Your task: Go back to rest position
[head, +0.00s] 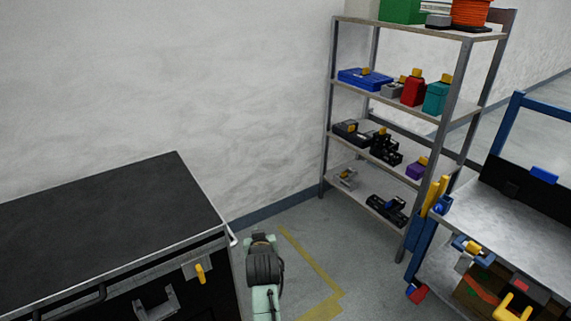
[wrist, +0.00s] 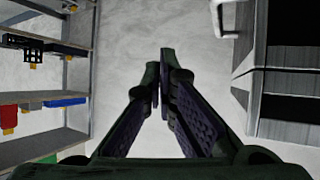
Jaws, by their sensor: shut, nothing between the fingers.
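My gripper (wrist: 160,78) shows in the wrist view, its two dark fingers drawn together at the tips. Nothing is held between them, and bare wall lies beyond. In the head view part of my arm shows at the bottom centre, between the black-topped cabinet (head: 110,225) and the shelving rack (head: 452,115). The fingers cannot be made out there. No par can can be picked out for sure in either view.
The rack also fills the left of the wrist view (wrist: 45,98), upside down, holding coloured boxes and tools. The cabinet edge (wrist: 285,85) is at the right there. A workbench (head: 500,215) stands at the right in the head view. Floor with a yellow line (head: 310,262) is open between.

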